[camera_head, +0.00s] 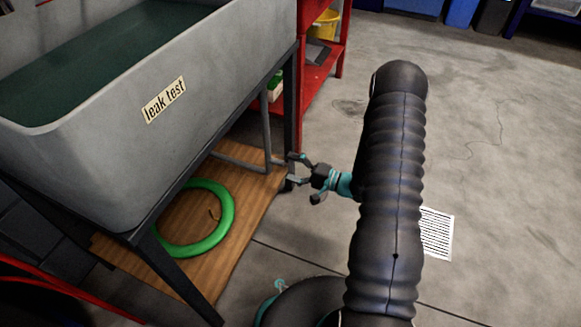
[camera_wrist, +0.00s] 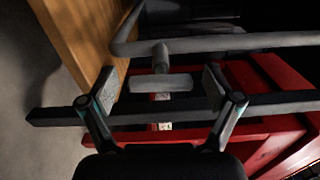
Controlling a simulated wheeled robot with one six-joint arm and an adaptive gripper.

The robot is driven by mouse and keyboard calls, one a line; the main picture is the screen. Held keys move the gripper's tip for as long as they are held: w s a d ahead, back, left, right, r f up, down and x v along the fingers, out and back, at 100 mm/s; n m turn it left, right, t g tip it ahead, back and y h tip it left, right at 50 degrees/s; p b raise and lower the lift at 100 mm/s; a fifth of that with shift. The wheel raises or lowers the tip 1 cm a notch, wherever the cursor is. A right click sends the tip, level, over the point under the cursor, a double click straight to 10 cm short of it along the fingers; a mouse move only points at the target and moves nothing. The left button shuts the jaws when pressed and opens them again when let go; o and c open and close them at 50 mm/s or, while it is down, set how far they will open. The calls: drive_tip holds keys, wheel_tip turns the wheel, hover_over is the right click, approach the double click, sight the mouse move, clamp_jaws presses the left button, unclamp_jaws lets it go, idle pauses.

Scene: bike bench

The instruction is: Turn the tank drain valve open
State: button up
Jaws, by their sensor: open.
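The grey tank (camera_head: 110,175) with a "leak test" label stands at left in the head view and holds dark water. A grey drain pipe (camera_head: 266,130) runs down beneath it; the pipe also shows in the wrist view (camera_wrist: 230,42). A short grey bar handle (camera_wrist: 160,84) sits on a stem from this pipe, forming a T.
A dark stand leg (camera_wrist: 70,115) crosses close beside the handle. A green hose coil (camera_head: 228,215) lies on a wooden board (camera_head: 250,200) under the tank. A red shelf (camera_head: 320,75) stands behind. The floor at right is mostly clear, with a printed sheet (camera_head: 437,233).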

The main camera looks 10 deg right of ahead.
drive_tip(key=v, duration=1.1)
drive_tip(key=shift+s+d, duration=0.2)
drive_tip(key=shift+d, duration=0.1)
drive_tip(key=s+a+f+m+g, duration=0.3)
drive_tip(key=s+g, duration=0.2)
drive_tip(key=s, duration=0.1)
drive_tip(key=s+a+r+n+g+h+p, duration=0.1)
drive_tip(key=s+r+n+g+h+p, duration=0.15)
drive_tip(key=s+r+g, duration=0.5)
drive_tip(key=s+a+r+n+t+h+p, duration=0.1)
drive_tip(key=r+h, duration=0.3)
drive_tip(key=r, duration=0.8)
drive_tip(key=s+a+r+n+t+h+p, duration=0.2)
drive_tip(key=s+r+n+t+h+p, duration=0.2)
drive_tip(key=r, duration=0.8)
drive_tip(key=s+a+r+n+t+h+p, duration=0.2)
drive_tip(key=s+r+n+h+p, duration=0.1)
drive_tip(key=r, duration=0.9)
drive_tip(key=shift+r+h, duration=0.25)
drive_tip(key=shift+h, duration=0.3)
